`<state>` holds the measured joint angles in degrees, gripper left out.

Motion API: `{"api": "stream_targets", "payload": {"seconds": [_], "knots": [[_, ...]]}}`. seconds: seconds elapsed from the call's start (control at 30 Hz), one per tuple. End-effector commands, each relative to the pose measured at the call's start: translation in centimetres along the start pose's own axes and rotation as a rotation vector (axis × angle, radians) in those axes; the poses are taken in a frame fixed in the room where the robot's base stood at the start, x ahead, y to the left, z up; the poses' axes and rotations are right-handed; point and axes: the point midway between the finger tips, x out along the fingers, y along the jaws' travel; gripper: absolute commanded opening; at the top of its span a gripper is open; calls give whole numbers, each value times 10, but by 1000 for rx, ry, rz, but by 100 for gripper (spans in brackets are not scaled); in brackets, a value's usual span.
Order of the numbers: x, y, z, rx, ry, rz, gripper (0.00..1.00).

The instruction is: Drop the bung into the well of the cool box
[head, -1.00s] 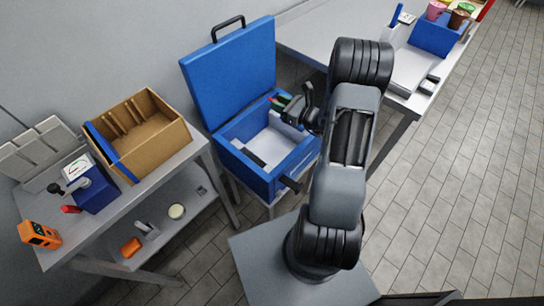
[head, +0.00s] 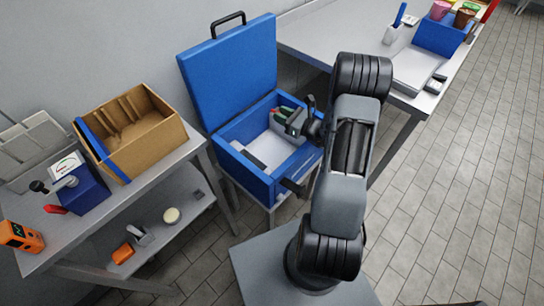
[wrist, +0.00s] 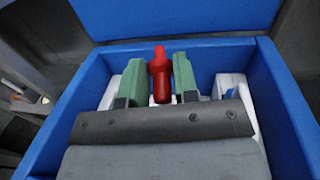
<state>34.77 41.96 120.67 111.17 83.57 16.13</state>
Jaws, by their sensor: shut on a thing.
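The cool box (head: 252,180) is blue, with its lid (head: 232,72) open and tilted back against the wall. Its well (head: 272,150) has a pale floor. My gripper (head: 284,116) is over the far right part of the box opening. In the wrist view, the green fingers of my gripper (wrist: 158,82) are shut on the red bung (wrist: 160,72), one on each side. The bung is upright in that view, with a narrow top and a wider collar. The box's blue walls (wrist: 283,95) surround it there. My gripper's body hides much of the well in the wrist view.
Left of the box, a bench (head: 140,198) holds an open brown bin (head: 150,150), a blue gauge block (head: 82,192) and an orange meter (head: 20,236). Behind and to the right is a table (head: 320,38). White pieces lie inside the box near its walls.

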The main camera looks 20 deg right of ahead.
Motion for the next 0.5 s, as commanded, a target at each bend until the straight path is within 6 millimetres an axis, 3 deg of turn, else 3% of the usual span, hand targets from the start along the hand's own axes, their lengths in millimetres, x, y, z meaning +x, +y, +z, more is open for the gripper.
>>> {"api": "stream_targets", "payload": {"seconds": [0.3, 0.5], "knots": [[0, 0, 0, 0, 0, 0, 57], [0, 0, 0, 0, 0, 0, 58]]}}
